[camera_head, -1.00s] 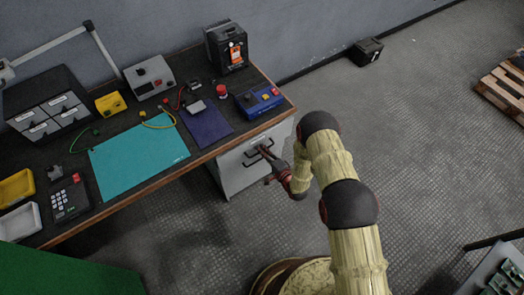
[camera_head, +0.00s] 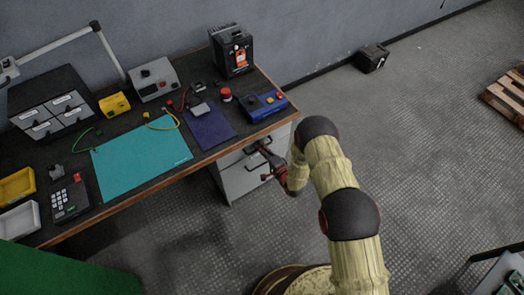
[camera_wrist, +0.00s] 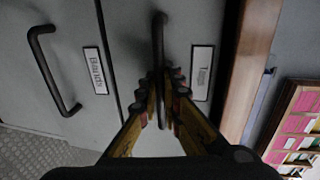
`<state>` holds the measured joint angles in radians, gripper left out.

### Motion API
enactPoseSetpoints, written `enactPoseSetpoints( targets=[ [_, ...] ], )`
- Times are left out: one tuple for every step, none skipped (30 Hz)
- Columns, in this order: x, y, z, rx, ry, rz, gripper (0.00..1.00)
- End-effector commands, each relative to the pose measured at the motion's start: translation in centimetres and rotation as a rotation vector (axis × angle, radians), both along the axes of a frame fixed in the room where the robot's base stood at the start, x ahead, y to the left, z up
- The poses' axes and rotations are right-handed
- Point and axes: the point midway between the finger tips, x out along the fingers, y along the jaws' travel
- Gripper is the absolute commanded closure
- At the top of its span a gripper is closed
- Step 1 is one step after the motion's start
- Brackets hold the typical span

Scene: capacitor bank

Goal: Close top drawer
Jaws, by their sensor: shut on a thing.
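The top drawer (camera_wrist: 182,30) has a grey front with a dark bar handle (camera_wrist: 159,40) and a white label. It lies just under the wooden bench edge. My gripper (camera_wrist: 163,85) is shut on this handle, with one finger on each side of it. In the head view my gripper (camera_head: 264,154) is at the upper handle of the grey drawer cabinet (camera_head: 235,182) below the bench's right end. The top drawer front looks close to level with the front below, but I cannot tell whether a small gap is left. My fingers hide part of the handle.
A lower drawer (camera_wrist: 75,25) with its own dark handle (camera_wrist: 52,70) is beside the top one in the wrist view. The bench (camera_head: 130,208) carries a blue control box (camera_head: 262,104), a teal mat (camera_head: 140,157) and other gear.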

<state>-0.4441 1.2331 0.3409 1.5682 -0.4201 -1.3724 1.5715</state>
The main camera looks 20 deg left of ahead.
Motion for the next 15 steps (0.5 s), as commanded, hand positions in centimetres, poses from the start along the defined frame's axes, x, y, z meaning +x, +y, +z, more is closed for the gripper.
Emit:
enactPoseSetpoints(
  targets=[
    [0.15, 0.13, 0.03, 0.000, -0.001, 0.000, 1.00],
    [0.15, 0.13, 0.04, 0.000, -0.001, 0.000, 0.93],
    [0.16, 0.14, 0.06, 0.000, -0.001, 0.000, 0.91],
    [0.16, 0.15, 0.07, 0.001, -0.002, 0.000, 0.89],
    [0.17, 0.15, 0.08, 0.001, -0.002, 0.000, 0.87],
    [0.16, 0.14, 0.08, 0.001, -0.002, 0.000, 0.85],
    [0.15, 0.13, 0.09, 0.001, -0.002, 0.000, 0.85],
    [0.16, 0.14, 0.10, 0.001, -0.002, 0.000, 0.85],
    [0.16, 0.14, 0.11, 0.002, -0.003, 0.000, 0.85],
    [0.16, 0.14, 0.12, 0.002, -0.003, 0.000, 0.85],
    [0.16, 0.14, 0.13, 0.002, -0.003, 0.000, 0.85],
    [0.15, 0.13, 0.14, 0.002, -0.003, 0.000, 0.85],
    [0.16, 0.13, 0.14, 0.002, -0.003, 0.000, 0.85],
    [0.14, 0.11, 0.16, 0.002, -0.003, 0.000, 0.85],
    [0.09, 0.02, 0.17, 0.002, -0.003, 0.000, 0.85]
  ],
)
